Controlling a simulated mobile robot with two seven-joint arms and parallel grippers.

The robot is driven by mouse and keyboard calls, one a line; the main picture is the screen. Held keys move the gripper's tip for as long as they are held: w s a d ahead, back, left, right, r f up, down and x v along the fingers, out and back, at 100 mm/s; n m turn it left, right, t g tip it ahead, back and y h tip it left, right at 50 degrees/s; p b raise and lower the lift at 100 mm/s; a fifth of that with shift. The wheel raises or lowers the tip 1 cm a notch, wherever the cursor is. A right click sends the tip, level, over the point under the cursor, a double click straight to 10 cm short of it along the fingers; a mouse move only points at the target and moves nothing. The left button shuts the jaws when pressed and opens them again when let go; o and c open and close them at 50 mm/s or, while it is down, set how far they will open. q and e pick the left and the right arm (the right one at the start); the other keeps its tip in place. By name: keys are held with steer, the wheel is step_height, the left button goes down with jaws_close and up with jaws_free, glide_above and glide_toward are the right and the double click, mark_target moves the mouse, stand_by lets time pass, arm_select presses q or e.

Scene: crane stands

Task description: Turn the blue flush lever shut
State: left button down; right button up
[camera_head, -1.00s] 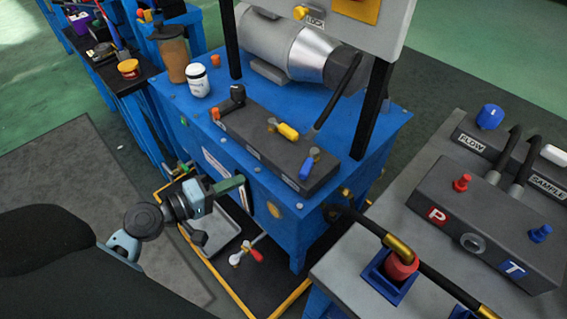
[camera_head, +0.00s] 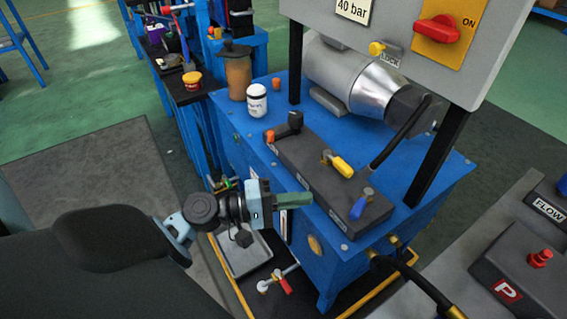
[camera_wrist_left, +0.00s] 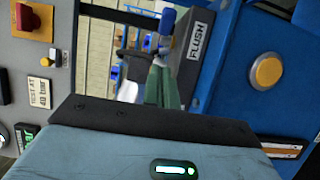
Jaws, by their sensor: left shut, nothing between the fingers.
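The blue flush lever (camera_head: 357,209) sits at the near right end of the dark valve block on the blue bench. It points toward the block's front edge. In the left wrist view the blue lever (camera_wrist_left: 167,22) shows just beyond my fingertips, beside the FLUSH label (camera_wrist_left: 199,40). My left gripper (camera_head: 308,199) is shut and empty, in front of the block and left of the lever. A gap shows between fingertips and lever in the head view. Its green fingers also show in the wrist view (camera_wrist_left: 163,72). My right gripper is not in view.
On the valve block (camera_head: 315,165) are a yellow lever (camera_head: 341,166) and an orange-tipped black lever (camera_head: 284,131). A black hose (camera_head: 401,135) rises behind the blue lever. A white bottle (camera_head: 257,101) stands at the back left. A red-handled valve (camera_head: 282,282) is below.

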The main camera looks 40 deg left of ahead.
mark_target(356, 203)
arm_select(q)
steer(key=x, duration=0.5)
steer(key=shift+s+d+r+p, duration=0.1)
steer(key=shift+p, duration=0.25)
steer(key=shift+d+p, duration=0.3)
steer(key=shift+d, duration=1.4)
